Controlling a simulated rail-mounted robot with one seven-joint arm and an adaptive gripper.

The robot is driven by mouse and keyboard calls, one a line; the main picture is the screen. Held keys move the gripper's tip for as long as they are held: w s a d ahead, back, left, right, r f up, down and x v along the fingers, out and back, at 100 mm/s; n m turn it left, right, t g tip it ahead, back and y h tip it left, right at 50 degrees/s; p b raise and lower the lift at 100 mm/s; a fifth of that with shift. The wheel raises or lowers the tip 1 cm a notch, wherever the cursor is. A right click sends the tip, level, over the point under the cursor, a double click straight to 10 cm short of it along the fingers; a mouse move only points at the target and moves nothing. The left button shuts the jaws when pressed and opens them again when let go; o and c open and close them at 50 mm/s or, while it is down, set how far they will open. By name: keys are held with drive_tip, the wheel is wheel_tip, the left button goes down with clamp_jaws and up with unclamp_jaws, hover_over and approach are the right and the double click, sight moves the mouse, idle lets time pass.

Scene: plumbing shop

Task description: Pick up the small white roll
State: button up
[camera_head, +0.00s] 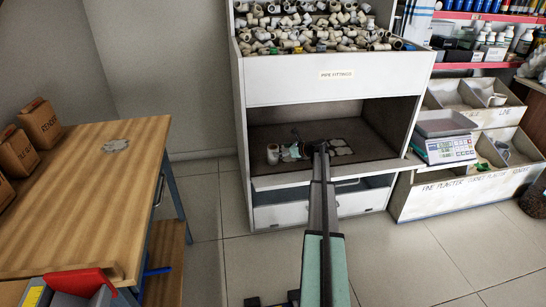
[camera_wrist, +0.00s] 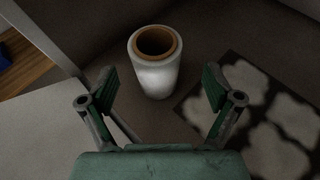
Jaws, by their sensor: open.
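The small white roll (camera_wrist: 156,78) stands upright with a brown core showing at its top. It is ahead of my gripper (camera_wrist: 158,88) in the wrist view, roughly centred between the two spread green fingers. My gripper is open and empty, and the fingers do not visibly touch the roll. In the head view the roll (camera_head: 273,156) stands near the left end of the cabinet's dark open shelf (camera_head: 272,133). My gripper (camera_head: 291,152) is just right of it there, partly hidden by my arm.
A dark mat with pale patches (camera_wrist: 262,112) lies right of the roll in the wrist view. The shelf's side wall and the pipe fittings bin (camera_head: 330,78) above enclose the space. A digital scale (camera_head: 446,150) stands to the right. A wooden table (camera_head: 95,200) is at left.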

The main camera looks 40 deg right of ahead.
sight(273, 150)
drive_tip(key=b+x, duration=0.1)
drive_tip(key=x, duration=0.4)
drive_tip(key=shift+a, duration=0.2)
drive_tip(key=c, duration=1.4)
